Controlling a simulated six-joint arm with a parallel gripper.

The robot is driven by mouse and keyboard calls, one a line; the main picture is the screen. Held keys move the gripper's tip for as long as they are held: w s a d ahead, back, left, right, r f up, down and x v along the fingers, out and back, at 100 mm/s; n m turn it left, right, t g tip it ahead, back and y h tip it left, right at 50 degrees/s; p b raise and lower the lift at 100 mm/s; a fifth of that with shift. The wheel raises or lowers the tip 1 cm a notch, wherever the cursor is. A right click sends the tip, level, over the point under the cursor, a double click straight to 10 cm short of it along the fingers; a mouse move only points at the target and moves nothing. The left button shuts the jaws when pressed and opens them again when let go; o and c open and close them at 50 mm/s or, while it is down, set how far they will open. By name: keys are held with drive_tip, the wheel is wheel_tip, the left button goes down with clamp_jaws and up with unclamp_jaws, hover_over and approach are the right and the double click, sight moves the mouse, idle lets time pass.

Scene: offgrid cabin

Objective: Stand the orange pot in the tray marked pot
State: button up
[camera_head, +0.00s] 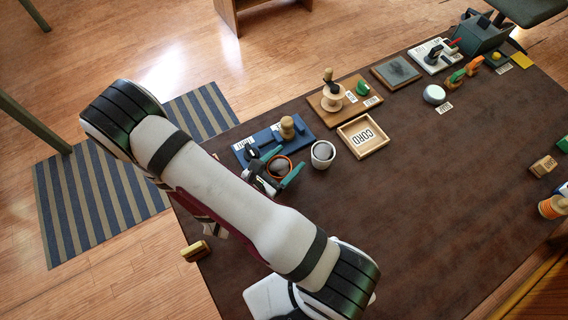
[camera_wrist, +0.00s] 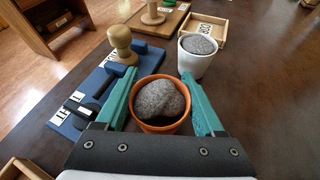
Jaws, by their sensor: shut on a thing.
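The orange pot (camera_head: 291,160) is upright with a grey stone in it. It also shows in the wrist view (camera_wrist: 160,128), between the teal fingers of my gripper (camera_wrist: 163,100). My gripper (camera_head: 281,167) is shut on the pot, one finger at each side. I cannot tell whether the pot's base touches the table. No tray with a readable pot label shows. A wooden tray edge (camera_wrist: 22,170) shows at the lower left of the wrist view, its label out of sight. My arm hides part of the table in the head view.
A white pot with a stone (camera_head: 323,155) stands just right of the orange pot. A blue board (camera_head: 262,146) with a wooden knob lies behind. A wooden tray marked CORD (camera_head: 381,149) is farther right. Several boards line the far edge. The brown table (camera_head: 430,200) is clear at centre right.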

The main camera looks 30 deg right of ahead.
sight(285, 160)
wheel_tip(285, 160, up, 9)
drive_tip(key=shift+f, duration=0.2)
drive_tip(key=shift+w+a+r, duration=0.1)
drive_tip(key=w+a+f+n+t+y, duration=0.1)
drive_tip(key=w+a+n+t+y, duration=0.1)
drive_tip(key=w+a, duration=0.45)
drive_tip(key=w+a+f+n+t+y, duration=0.1)
drive_tip(key=w+a+n+t, duration=0.2)
drive_tip(key=a, duration=0.7)
wheel_tip(285, 160, down, 7)
drive_tip(key=shift+s+a+f, duration=0.1)
drive_tip(key=shift+s+f, duration=0.05)
drive_tip(key=shift+f, duration=0.05)
drive_tip(key=o, duration=1.5)
drive_tip(key=shift+f, duration=0.1)
drive_tip(key=shift+c, duration=0.2)
